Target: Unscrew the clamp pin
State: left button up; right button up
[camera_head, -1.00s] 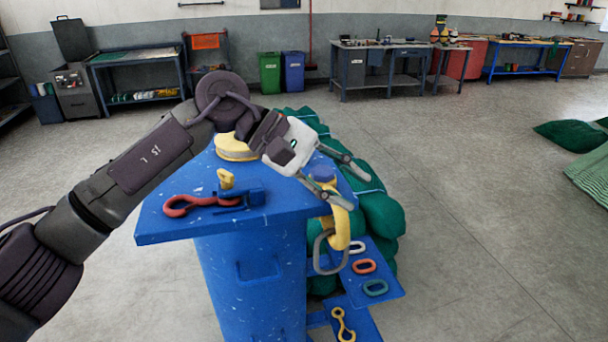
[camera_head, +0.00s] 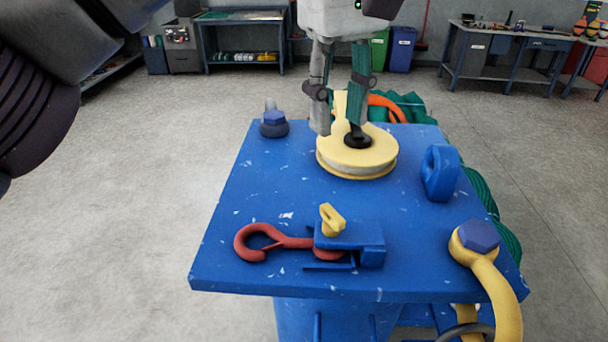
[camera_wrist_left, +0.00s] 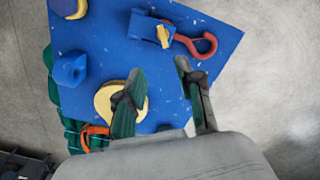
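The clamp pin (camera_head: 332,219), a small yellow winged piece, stands upright on the blue clamp (camera_head: 352,243) near the table's front edge. A red hook (camera_head: 262,243) lies with its shank in the clamp. In the left wrist view the pin (camera_wrist_left: 163,36), clamp (camera_wrist_left: 143,27) and hook (camera_wrist_left: 207,47) show at the top. My left gripper (camera_head: 339,126) points down over the yellow pulley, behind the clamp and apart from the pin. Its fingers are spread with nothing held between them; they also show in the left wrist view (camera_wrist_left: 159,70). My right gripper is not in view.
On the blue table (camera_head: 225,250) are a yellow pulley (camera_head: 352,165), a blue upright lug (camera_head: 440,173), a blue-topped bolt (camera_head: 274,124) and a yellow shackle (camera_head: 500,285) at the right corner. Green netting (camera_head: 485,195) lies behind and right. The tabletop between pulley and clamp is clear.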

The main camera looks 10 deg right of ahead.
pick_arm(q)
send_over(331, 210)
jog(key=f, duration=0.3)
jog(key=f+b, duration=0.1)
jog(key=f, duration=0.1)
jog(key=shift+s+a+f, duration=0.1)
jog(key=shift+s+f, duration=0.05)
jog(key=shift+s, duration=0.2)
jog(key=f, duration=0.4)
jog(key=f+p, duration=0.1)
jog(key=f, duration=0.1)
jog(key=shift+w+f, duration=0.1)
jog(key=shift+w, duration=0.3)
jog(key=shift+s+f, duration=0.15)
jog(key=shift+f, duration=0.75)
grip_shut()
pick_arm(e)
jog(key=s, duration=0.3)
